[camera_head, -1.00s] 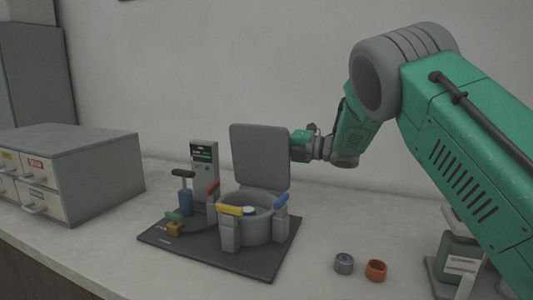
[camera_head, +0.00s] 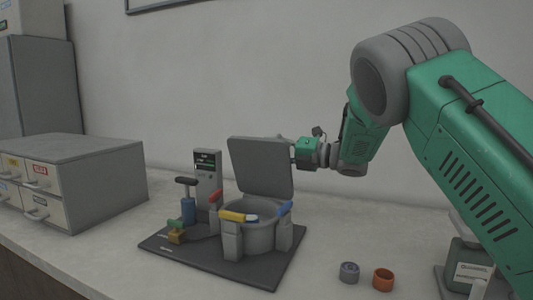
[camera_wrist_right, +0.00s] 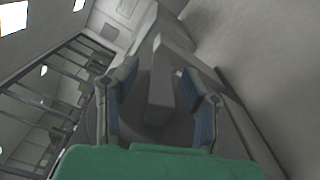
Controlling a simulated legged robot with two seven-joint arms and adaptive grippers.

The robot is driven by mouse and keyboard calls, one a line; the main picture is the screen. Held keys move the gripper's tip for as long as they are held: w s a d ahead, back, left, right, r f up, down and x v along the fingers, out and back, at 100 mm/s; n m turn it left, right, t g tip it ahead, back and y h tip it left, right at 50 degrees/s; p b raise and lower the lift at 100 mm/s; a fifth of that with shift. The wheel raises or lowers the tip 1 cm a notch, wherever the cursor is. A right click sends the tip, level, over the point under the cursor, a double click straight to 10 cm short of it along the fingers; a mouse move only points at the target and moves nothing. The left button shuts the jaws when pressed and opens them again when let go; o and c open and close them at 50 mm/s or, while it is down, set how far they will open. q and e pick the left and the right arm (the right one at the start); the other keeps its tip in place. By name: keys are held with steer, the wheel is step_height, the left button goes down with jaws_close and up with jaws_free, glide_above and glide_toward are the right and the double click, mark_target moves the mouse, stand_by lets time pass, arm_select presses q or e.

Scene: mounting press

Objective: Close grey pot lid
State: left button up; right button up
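The grey pot lid (camera_head: 262,168) stands raised, nearly upright, at the back of the round grey pot (camera_head: 260,238) on the dark base plate in the head view. My right gripper (camera_head: 284,141) is at the lid's upper right edge, its fingers partly hidden behind the lid. In the right wrist view, the gripper (camera_wrist_right: 161,88) has its two blue-padded fingers apart, with a grey bar-like shape between them. I cannot tell whether this is the lid's edge or whether the fingers touch the lid. My left gripper is not in view.
Yellow (camera_head: 233,216) and blue (camera_head: 285,208) handles stand by the pot. A display post (camera_head: 207,175) and a blue cylinder are left of it. A grey ring (camera_head: 349,272) and an orange ring (camera_head: 383,279) lie front right. A drawer cabinet (camera_head: 95,180) stands at left.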

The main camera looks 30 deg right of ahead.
steer(key=shift+d+f, duration=0.15)
steer(key=shift+f, duration=0.05)
steer(key=shift+s+d, duration=0.2)
steer(key=shift+s, duration=0.2)
steer(key=v, duration=1.1)
steer(key=shift+d, duration=0.15)
